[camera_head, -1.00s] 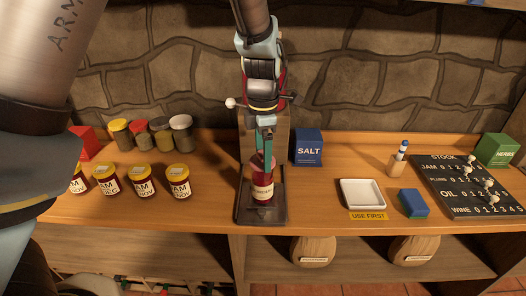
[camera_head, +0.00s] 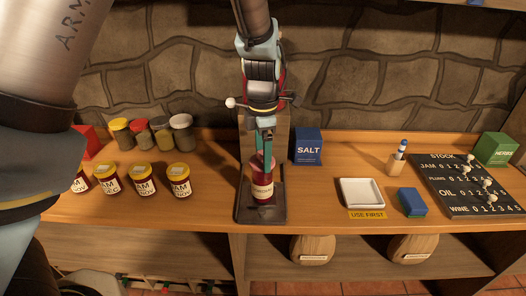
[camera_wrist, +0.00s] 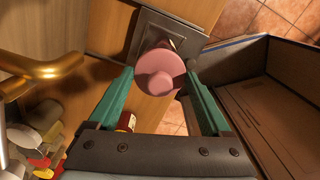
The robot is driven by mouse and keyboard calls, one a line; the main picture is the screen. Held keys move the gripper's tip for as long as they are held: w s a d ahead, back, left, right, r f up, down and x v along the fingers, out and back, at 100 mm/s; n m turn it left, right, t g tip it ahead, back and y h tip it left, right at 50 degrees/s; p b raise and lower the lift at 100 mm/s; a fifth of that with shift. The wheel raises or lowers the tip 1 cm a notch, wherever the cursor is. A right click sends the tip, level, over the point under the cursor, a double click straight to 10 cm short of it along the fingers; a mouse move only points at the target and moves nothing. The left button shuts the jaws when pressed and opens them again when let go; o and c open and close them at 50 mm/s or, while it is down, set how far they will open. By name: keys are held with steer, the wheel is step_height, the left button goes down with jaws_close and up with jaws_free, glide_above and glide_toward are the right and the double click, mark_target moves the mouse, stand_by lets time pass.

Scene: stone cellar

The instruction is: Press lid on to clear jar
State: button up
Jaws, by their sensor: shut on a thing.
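A dark red jar (camera_head: 263,197) with a pale label stands upright on the dark metal plate (camera_head: 243,213) in the middle of the counter, in the head view. In the wrist view a pink round piece with a small raised knob (camera_wrist: 160,74) sits above that plate, apparently the jar's top or lid. My gripper (camera_head: 264,151) is directly over the jar, pointing down. Its two green fingers lie on either side of the pink piece and are shut on it. The seam between lid and jar is hidden, so I cannot tell how they meet.
A wooden post (camera_head: 247,140) rises behind the plate. Several yellow-lidded jam jars (camera_head: 142,181) stand left. A blue salt box (camera_head: 308,148), white tray (camera_head: 361,193), blue block (camera_head: 412,203) and black stock board (camera_head: 468,187) stand right. Clear counter lies between jam jars and plate.

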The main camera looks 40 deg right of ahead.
stand_by(0.4)
steer(key=o, duration=1.1)
steer(key=shift+r, duration=0.1)
steer(key=shift+r+p, duration=3.1)
steer(key=shift+r, duration=0.35)
jaws_close()
steer(key=shift+f, duration=0.25)
